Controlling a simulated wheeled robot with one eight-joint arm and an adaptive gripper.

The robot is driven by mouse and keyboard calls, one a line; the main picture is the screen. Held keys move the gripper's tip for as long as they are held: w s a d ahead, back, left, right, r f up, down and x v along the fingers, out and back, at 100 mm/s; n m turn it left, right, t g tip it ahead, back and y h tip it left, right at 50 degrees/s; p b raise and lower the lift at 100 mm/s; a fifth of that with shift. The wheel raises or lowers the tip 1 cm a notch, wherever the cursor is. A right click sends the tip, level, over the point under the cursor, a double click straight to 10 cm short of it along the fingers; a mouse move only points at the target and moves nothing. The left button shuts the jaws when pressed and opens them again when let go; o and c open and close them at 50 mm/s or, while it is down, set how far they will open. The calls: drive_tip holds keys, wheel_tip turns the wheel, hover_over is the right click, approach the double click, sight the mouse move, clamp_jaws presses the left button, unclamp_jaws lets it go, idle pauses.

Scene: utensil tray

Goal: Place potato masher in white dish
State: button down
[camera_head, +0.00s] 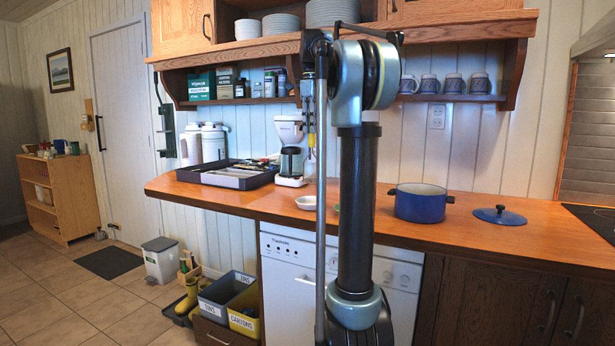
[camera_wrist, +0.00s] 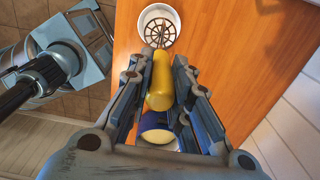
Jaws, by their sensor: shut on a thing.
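The potato masher (camera_wrist: 161,82) has a yellow handle and a dark round grid head. My gripper (camera_wrist: 157,66) is shut on its handle in the wrist view. The masher's head shows within the outline of the white dish (camera_wrist: 142,16), at the top of that view. I cannot tell whether the head touches the dish or hangs above it. In the head view the white dish (camera_head: 306,203) sits on the counter, just left of my arm.
A dark utensil tray (camera_head: 225,181) and a coffee maker (camera_head: 290,150) stand to the left on the wooden counter (camera_head: 285,222). A blue pot (camera_head: 420,208) and its lid (camera_head: 499,215) are to the right. Shelves with mugs and plates hang above.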

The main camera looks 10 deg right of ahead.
sight(310, 147)
drive_tip(key=f, duration=0.4)
drive_tip(key=shift+a+f, duration=0.1)
drive_tip(key=shift+a, duration=0.15)
drive_tip(key=shift+f, duration=2.3)
drive_tip(key=c, duration=1.5)
unclamp_jaws()
wheel_tip(310, 147, up, 12)
drive_tip(key=shift+w+r, duration=0.1)
drive_tip(key=shift+r, duration=0.15)
